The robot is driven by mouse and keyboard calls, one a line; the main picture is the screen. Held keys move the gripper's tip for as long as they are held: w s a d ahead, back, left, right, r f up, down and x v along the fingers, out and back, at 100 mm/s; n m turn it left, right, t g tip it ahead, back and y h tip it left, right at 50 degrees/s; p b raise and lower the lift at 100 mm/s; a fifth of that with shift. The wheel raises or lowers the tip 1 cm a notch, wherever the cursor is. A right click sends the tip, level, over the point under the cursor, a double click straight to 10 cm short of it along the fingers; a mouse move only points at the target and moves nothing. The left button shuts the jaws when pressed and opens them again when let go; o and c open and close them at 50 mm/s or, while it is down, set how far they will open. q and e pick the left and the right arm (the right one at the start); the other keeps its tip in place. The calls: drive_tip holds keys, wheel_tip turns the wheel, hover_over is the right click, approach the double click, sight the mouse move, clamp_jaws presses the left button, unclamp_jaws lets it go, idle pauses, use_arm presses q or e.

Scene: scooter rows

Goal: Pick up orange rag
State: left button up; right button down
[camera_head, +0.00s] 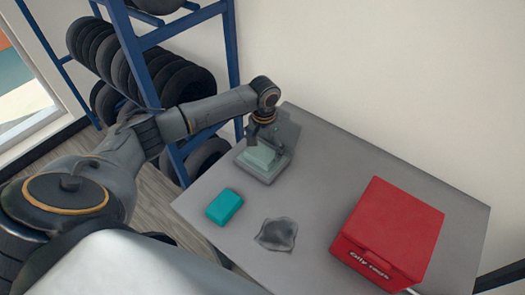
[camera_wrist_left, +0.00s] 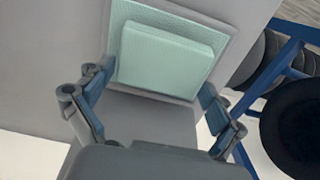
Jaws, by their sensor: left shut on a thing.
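No orange rag shows in either view. A crumpled grey rag (camera_head: 277,234) lies flat on the table, near its front edge. My left gripper (camera_head: 262,138) is at the back left of the table, away from that rag. It is shut on a pale green pad (camera_head: 257,157) that sits at a grey tray (camera_head: 268,177). In the left wrist view the pale green pad (camera_wrist_left: 165,58) shows between the two fingers of the left gripper (camera_wrist_left: 155,92). My right gripper is in neither view.
A teal block (camera_head: 224,206) lies on the grey table (camera_head: 325,165), left of the rag. A red box (camera_head: 392,230) with white lettering stands at the right. A blue rack (camera_head: 128,45) of black tyres stands behind the left arm. The table's middle is clear.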

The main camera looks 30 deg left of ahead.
sight(264, 150)
use_arm(q)
drive_tip(key=shift+r, duration=0.1)
drive_tip(key=shift+r, duration=0.25)
wheel_tip(264, 150, up, 2)
drive_tip(key=shift+w+r, duration=0.1)
drive_tip(key=shift+r, duration=0.1)
drive_tip(key=s+r, duration=0.2)
drive_tip(key=s+d+r, duration=0.1)
drive_tip(key=s+r, duration=0.1)
drive_tip(key=shift+r+b, duration=0.35)
drive_tip(key=s+d+r+b, duration=0.1)
drive_tip(key=s+d+r, duration=0.2)
drive_tip(key=s, duration=0.6)
wheel_tip(264, 150, up, 2)
drive_tip(key=shift+s+r, duration=0.1)
drive_tip(key=shift+s, duration=0.2)
